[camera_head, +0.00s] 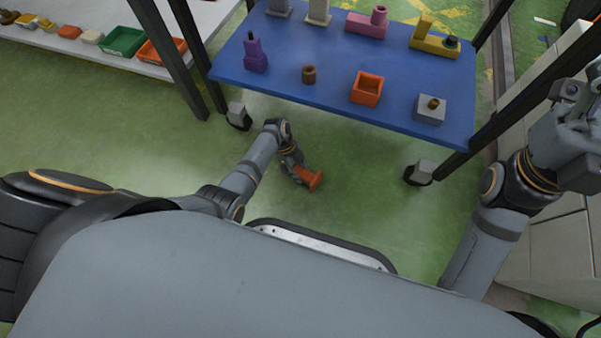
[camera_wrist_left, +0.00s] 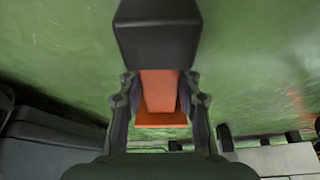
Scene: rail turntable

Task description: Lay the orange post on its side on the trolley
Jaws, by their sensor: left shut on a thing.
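The orange post (camera_head: 314,182) is in my left gripper (camera_head: 299,174), in front of the trolley and apart from it. In the left wrist view the orange post (camera_wrist_left: 160,92) shows between the two fingers, with a wider flat end. A dark block-shaped part covers the region beyond it. The trolley (camera_head: 310,45) has a blue top and dark posts, and stands ahead of me with several objects on it. My right arm is raised at the right edge of the head view; whether its gripper (camera_head: 572,92) is open or shut does not show clearly.
On the trolley are a purple bottle-like piece (camera_head: 256,55), a brown cup (camera_head: 308,74), an orange open box (camera_head: 366,90), a grey block (camera_head: 429,112), a yellow piece (camera_head: 432,42) and a pink piece (camera_head: 366,24). Bare blue surface lies between them. A shelf (camera_head: 90,52) stands left.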

